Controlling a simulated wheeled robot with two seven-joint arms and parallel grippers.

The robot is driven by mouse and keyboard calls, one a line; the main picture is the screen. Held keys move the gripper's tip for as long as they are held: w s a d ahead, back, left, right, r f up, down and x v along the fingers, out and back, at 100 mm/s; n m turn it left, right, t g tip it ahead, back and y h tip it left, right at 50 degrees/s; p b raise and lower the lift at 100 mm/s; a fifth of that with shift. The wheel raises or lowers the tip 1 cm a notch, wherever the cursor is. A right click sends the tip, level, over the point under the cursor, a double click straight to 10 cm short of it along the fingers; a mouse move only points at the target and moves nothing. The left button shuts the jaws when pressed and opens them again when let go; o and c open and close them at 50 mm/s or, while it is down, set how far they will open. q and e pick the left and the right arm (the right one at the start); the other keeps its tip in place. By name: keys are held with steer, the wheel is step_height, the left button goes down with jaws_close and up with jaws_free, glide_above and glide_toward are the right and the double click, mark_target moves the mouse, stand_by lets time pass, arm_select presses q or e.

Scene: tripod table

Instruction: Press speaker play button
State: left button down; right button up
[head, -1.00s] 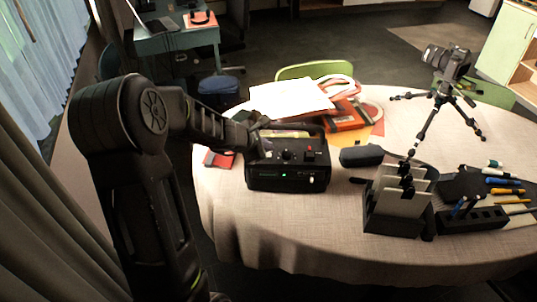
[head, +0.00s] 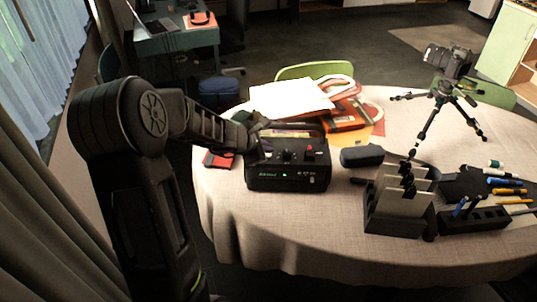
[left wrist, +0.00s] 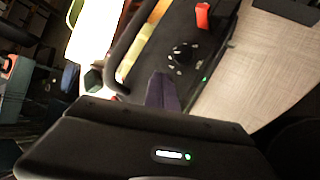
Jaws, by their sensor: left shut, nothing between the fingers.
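The speaker (head: 287,178) is a black box with a carrying handle, near the left edge of the round table. Its top carries a black knob (head: 287,155) and a red control (head: 309,148); small green lights show on its front. My left gripper (head: 259,153) is shut and empty at the speaker's left end. In the left wrist view, its closed fingertips (left wrist: 162,78) appear over the speaker's top (left wrist: 215,45), beside the knob (left wrist: 183,55) with pale marks around it. The red control (left wrist: 202,15) is farther off. I cannot tell whether the fingertips touch, or which control is play.
Papers and an orange book (head: 345,117) lie behind the speaker. A dark case (head: 361,156) is to its right. A file holder (head: 397,212), pen holder (head: 473,219) and camera tripod (head: 436,117) stand farther right. The tabletop before the speaker is clear.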

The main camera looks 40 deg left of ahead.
arm_select(q)
steer(key=shift+f+b, duration=0.35)
stand_by(0.3)
steer(key=shift+r, duration=0.1)
steer(key=shift+r+p, duration=0.7)
steer(key=shift+p, duration=0.05)
step_height(320, 180, up, 5)
steer(key=p, duration=0.4)
steer(key=shift+p, duration=0.3)
stand_by(0.8)
